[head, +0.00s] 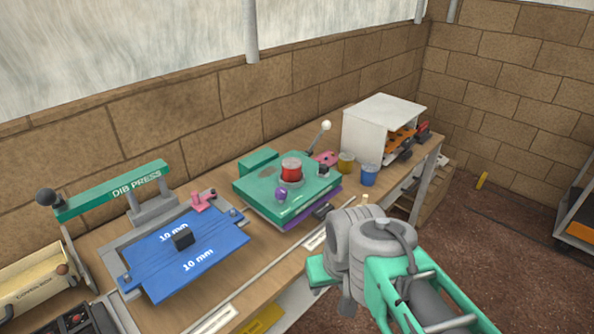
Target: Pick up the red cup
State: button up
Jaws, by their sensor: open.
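The red cup (291,170) stands upright on top of a green machine block (262,183) near the middle of the bench. It looks like a short red cylinder with a paler top. My arm reaches in from the lower right, over the floor in front of the bench. Its grey and green links show, but I cannot make out the fingers of my gripper. No part of my arm touches the red cup.
A purple knob (281,194) sits in front of the cup, and a white-tipped lever (326,126) rises behind it. A yellow cup (346,163) and a blue cup (369,175) stand to the right, before a white box (372,130). A blue press plate (185,252) lies left.

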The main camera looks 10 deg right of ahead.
aim_at(291, 166)
jog(key=u, duration=1.85)
jog(key=k, duration=0.65)
jog(key=z, duration=0.75)
jog(key=i, duration=1)
